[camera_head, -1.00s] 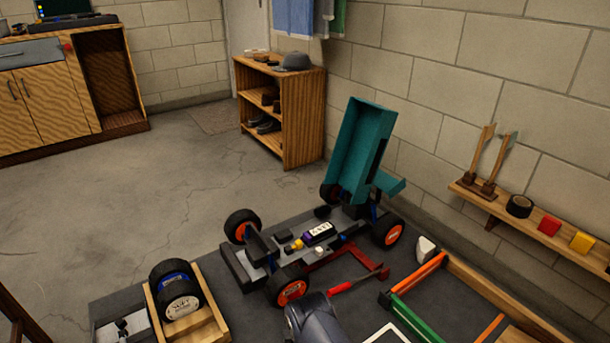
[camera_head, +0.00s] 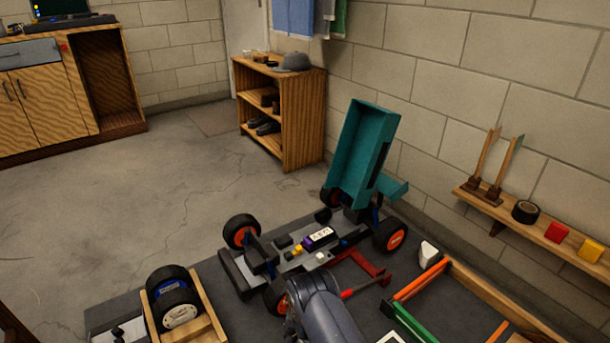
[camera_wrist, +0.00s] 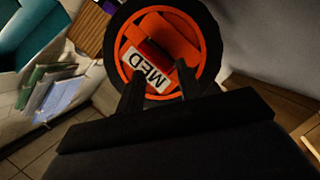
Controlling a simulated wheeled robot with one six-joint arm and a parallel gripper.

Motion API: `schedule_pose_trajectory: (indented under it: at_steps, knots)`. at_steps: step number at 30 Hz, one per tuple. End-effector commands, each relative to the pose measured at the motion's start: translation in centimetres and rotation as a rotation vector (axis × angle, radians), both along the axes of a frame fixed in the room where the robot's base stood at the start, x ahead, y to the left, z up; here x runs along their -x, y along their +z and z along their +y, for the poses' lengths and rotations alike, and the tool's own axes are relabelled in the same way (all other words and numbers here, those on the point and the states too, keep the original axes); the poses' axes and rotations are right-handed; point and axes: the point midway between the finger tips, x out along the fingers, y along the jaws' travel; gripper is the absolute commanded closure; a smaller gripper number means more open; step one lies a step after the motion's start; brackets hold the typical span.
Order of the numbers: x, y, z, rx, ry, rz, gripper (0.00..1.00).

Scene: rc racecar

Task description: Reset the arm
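My gripper (camera_wrist: 158,82) shows in the wrist view with its two dark fingers apart. A black wheel with an orange hub (camera_wrist: 127,55) and a white "MED" label fills the view just beyond the fingertips. No gripped object is visible between them; whether they touch the wheel is unclear. In the head view my grey arm (camera_head: 322,308) rises from the bottom edge, partly covering the near orange-hubbed wheel (camera_head: 275,299) of the racecar chassis (camera_head: 250,277). The fingers are hidden there. The teal body shell (camera_head: 362,158) stands tilted up at the car's far end.
A wooden holder (camera_head: 212,318) with black wheels stands left of the car. A red-handled tool (camera_head: 360,290), a white piece (camera_head: 428,253) and a wooden-edged tray (camera_head: 478,284) lie to the right. A wall shelf (camera_head: 530,222) holds tape and coloured blocks. The floor at left is clear.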

Motion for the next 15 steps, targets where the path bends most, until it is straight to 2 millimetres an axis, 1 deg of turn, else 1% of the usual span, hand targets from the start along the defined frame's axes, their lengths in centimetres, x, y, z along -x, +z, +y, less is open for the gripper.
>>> schedule_pose_trajectory:
  at_steps: [7,15]
  knots:
    - [-0.22,0.46,-0.3,-0.151,0.0,0.101,0.65]
    - [-0.3,0.6,-0.46,-0.232,-0.001,0.156,0.65]
